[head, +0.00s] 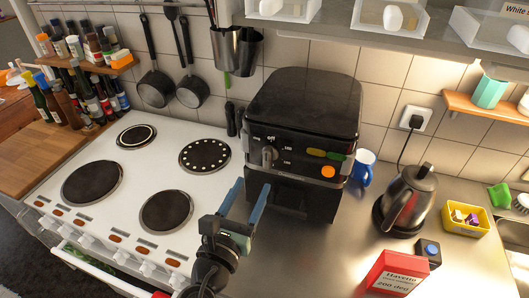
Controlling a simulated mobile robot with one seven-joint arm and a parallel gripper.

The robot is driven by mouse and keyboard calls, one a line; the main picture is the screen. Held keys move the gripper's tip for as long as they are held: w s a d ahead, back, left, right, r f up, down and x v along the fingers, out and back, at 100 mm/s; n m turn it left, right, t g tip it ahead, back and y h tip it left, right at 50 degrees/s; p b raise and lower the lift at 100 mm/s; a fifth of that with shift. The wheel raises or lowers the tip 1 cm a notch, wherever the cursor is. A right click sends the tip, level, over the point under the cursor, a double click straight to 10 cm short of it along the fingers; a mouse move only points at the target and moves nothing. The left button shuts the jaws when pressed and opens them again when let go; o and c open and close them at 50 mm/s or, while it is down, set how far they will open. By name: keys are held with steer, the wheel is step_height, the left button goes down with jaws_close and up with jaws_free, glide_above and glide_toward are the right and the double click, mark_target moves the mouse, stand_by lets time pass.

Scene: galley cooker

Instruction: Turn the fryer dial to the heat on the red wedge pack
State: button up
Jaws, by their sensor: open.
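The black fryer (305,105) stands on the steel counter against the tiled wall. Its grey dial (269,156) is on the left of the front panel, under the word "off". Small heat marks ring the dial, too small to read surely; its pointer seems to face up, near "off". The red wedge pack (398,270) stands at the front right of the counter; its white label reads "200 deg". My gripper (253,186) is open and empty, its two blue fingers pointing at the fryer, just below and left of the dial. It appears apart from the dial.
The white hob (130,185) with dark plates lies left of the fryer. A blue mug (363,167), a steel kettle (408,197) and a yellow box (466,217) stand to the right. A shelf (350,32) overhangs behind. Bare counter lies in front of the fryer.

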mark_target(266, 157)
steer(key=x, duration=1)
steer(key=shift+p, duration=0.3)
jaws_close()
